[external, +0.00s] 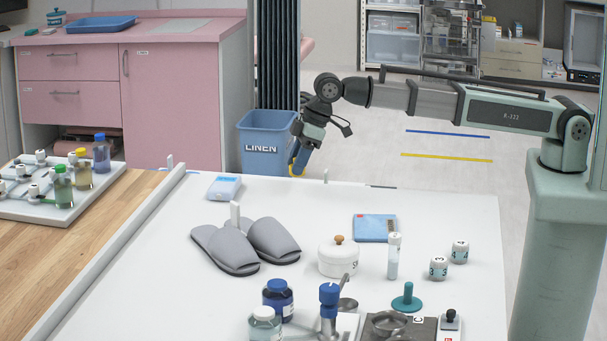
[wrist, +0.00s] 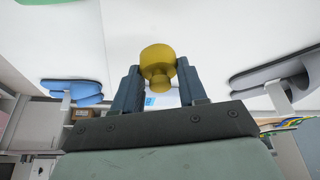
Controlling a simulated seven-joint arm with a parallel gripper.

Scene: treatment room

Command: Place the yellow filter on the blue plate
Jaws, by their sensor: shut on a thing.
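My gripper (external: 299,160) hangs just past the far edge of the white table in the external view. In the wrist view its two fingers (wrist: 157,78) are shut on the yellow filter (wrist: 158,58), a round knob-like piece with a narrower stem. Only a sliver of yellow shows at the fingertips in the external view. A flat blue square piece (external: 375,228) lies on the white table, and a blue rimmed tray (external: 101,25) lies on the pink counter. I cannot tell for certain which is the blue plate.
A blue LINEN bin (external: 265,145) stands behind my gripper. The table's far right is clear.

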